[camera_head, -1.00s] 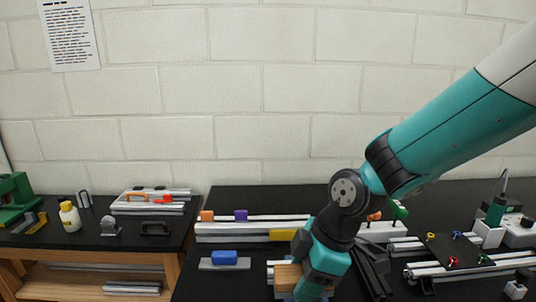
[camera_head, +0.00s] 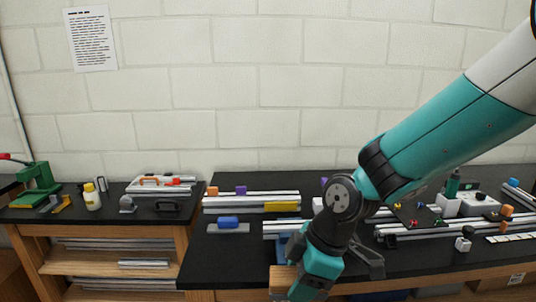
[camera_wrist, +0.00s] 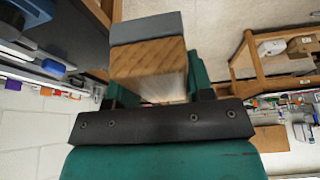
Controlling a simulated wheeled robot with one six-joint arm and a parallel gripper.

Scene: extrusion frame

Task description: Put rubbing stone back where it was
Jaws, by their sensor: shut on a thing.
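The rubbing stone is a wooden block (camera_head: 283,277) with a grey layer (camera_wrist: 147,27) on one face. My gripper (camera_head: 292,290) is shut on its wooden part; in the wrist view the block (camera_wrist: 150,62) stands out from between the teal fingers of my gripper (camera_wrist: 155,92). In the head view the held block shows against the front edge of the dark bench (camera_head: 210,262), and my wrist hides part of it. The block appears clear of the bench top.
Aluminium profiles (camera_head: 250,203) lie on the bench, with a blue block on a grey plate (camera_head: 228,223) before them. A blue fixture (camera_head: 283,249) is behind the held block, partly hidden. Fixtures and a dark plate (camera_head: 413,212) crowd the right. A side bench (camera_head: 60,215) stands left.

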